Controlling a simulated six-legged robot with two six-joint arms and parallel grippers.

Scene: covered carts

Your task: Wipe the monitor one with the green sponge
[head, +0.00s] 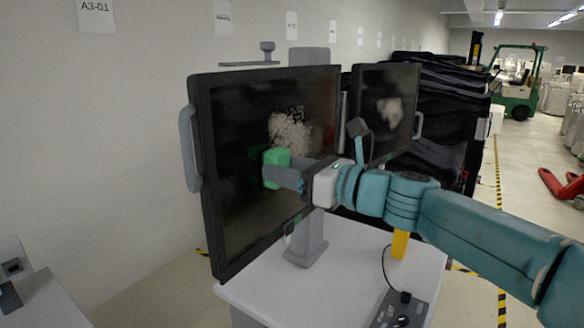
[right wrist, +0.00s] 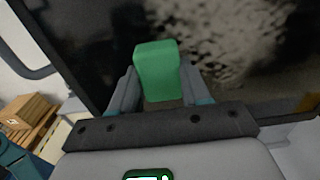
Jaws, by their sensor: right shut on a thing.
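The nearer monitor (head: 235,215) stands on a grey column on a white cart top, with a pale dusty smudge (head: 291,132) on its dark screen. My right gripper (head: 275,172) is shut on the green sponge (head: 274,160) in front of this screen, below and left of the smudge. In the right wrist view the sponge (right wrist: 157,72) sits between the two fingers, with the smudge (right wrist: 205,40) to its right. I cannot tell whether the sponge touches the screen. A second monitor (head: 372,85) behind to the right also has a pale smudge (head: 389,112). My left gripper is not in view.
The white cart top (head: 345,262) holds a control box (head: 400,312) with a cable and a yellow item (head: 399,244). Black covered carts (head: 450,110) stand behind. A green forklift (head: 518,85) and a red pallet jack (head: 562,187) are at the far right.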

